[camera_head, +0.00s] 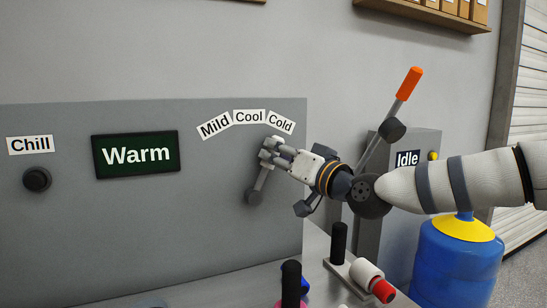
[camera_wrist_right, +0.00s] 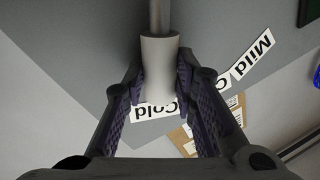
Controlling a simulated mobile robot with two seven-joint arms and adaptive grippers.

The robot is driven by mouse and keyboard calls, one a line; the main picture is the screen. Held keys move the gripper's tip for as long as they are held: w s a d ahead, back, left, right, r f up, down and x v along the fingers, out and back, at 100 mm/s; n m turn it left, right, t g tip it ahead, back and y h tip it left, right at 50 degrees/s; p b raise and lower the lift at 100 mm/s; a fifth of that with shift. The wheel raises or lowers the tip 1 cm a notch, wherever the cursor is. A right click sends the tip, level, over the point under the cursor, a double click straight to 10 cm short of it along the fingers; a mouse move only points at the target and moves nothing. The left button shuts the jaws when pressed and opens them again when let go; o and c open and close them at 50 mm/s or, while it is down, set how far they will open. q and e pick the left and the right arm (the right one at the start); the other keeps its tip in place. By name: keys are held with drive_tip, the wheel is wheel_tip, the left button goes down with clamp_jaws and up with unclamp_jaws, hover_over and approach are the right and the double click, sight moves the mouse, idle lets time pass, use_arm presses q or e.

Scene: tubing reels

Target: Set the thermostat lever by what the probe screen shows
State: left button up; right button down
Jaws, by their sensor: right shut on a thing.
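The grey thermostat lever (camera_head: 260,180) is on the grey panel (camera_head: 120,240). It leans up and right from its pivot, roughly in line with the Cold label (camera_head: 281,122); Mild (camera_head: 214,125) and Cool (camera_head: 249,117) are to the left of Cold. The dark green screen (camera_head: 135,154) reads "Warm". My right gripper (camera_head: 270,152) is shut on the lever's upper end, partly hiding it. In the right wrist view the pale cylindrical lever handle (camera_wrist_right: 158,70) is between the fingers of my right gripper (camera_wrist_right: 160,90). My left gripper is not in view.
Right of the panel stands a grey box with an Idle label (camera_head: 407,159) and an orange-handled lever (camera_head: 409,84). A blue drum (camera_head: 455,265), black posts (camera_head: 338,243) and a red-ended roll (camera_head: 382,290) are lower right.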

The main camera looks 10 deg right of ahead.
drive_tip(key=c, duration=1.3)
unclamp_jaws()
drive_tip(key=shift+d+f, duration=0.1)
drive_tip(key=v, duration=1.2)
